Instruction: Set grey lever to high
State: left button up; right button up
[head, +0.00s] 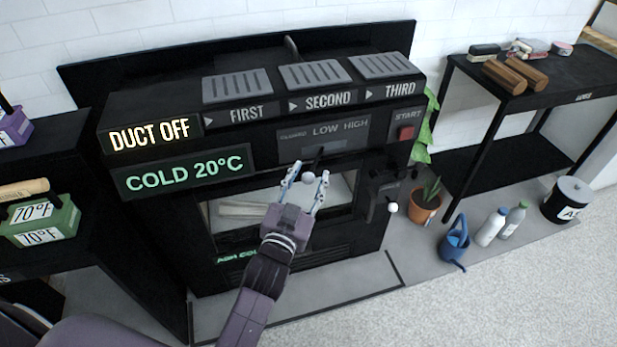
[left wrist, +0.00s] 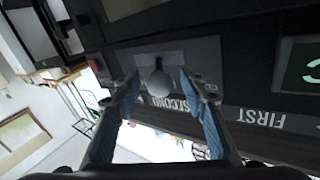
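The grey lever has a round pale grey knob (head: 308,178) and comes out of the stove front below the panel (head: 345,131) marked CLOSED, LOW and HIGH. Its stem shows roughly below LOW; its exact setting is hard to tell. My left gripper (head: 309,173) is open in front of the panel, with one finger on each side of the knob. In the left wrist view, the knob (left wrist: 160,83) sits between the open fingertips (left wrist: 160,77), with a gap on both sides. My right gripper is not in view.
A red START button (head: 406,133) and another lever with a white knob (head: 391,207) are to the right. Lit signs read DUCT OFF (head: 150,135) and COLD 20°C. A potted plant (head: 425,205), blue watering can (head: 455,243) and bottles (head: 490,228) stand on the floor at right.

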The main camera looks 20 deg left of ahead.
pick_arm(q)
grip_shut()
dwell(0.3)
dwell(0.3)
